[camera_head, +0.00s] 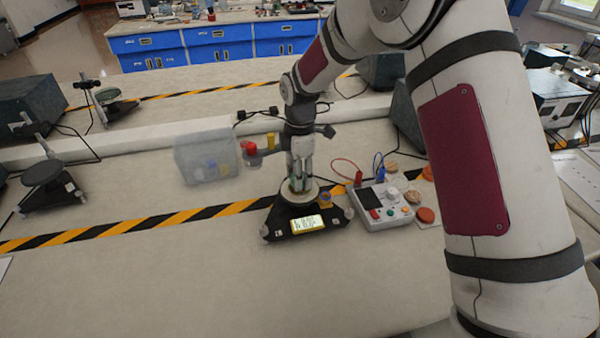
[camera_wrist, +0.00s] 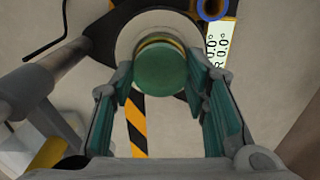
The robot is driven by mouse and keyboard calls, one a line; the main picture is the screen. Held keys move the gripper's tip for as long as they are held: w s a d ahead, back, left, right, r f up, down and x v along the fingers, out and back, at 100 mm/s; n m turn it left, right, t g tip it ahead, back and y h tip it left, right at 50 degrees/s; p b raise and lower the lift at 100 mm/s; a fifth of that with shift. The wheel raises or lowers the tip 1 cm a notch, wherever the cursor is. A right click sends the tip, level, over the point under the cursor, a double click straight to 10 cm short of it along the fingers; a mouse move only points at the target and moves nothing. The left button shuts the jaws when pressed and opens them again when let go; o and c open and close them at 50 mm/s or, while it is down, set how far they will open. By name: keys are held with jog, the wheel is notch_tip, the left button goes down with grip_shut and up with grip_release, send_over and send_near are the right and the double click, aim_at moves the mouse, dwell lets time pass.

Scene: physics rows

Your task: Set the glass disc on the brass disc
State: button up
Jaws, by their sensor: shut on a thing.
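The glass disc (camera_wrist: 158,72) is a green round piece in the wrist view, between the fingertips of my gripper (camera_wrist: 158,82). My gripper is shut on it. A thin brass-coloured rim, which looks like the brass disc (camera_wrist: 160,41), shows just past the glass disc's far edge; the rest is hidden behind the glass. I cannot tell whether the two touch. Behind them is a pale round plate (camera_wrist: 126,43) on a dark base. In the head view, my gripper (camera_head: 299,182) points down over this plate (camera_head: 313,194), and the discs are too small to make out clearly.
The dark base has a lit display (camera_head: 309,223). A blue ring (camera_wrist: 212,8) lies close beside the plate. A control box (camera_head: 383,207) with cables and several small discs stands right. A translucent bin (camera_head: 205,165) is left. The front bench (camera_head: 150,285) is clear.

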jog(key=shift+f, duration=0.3)
jog(key=o, duration=1.2)
jog(key=shift+o, duration=0.2)
jog(key=shift+r+p, duration=0.4)
jog(key=shift+r, duration=3.05)
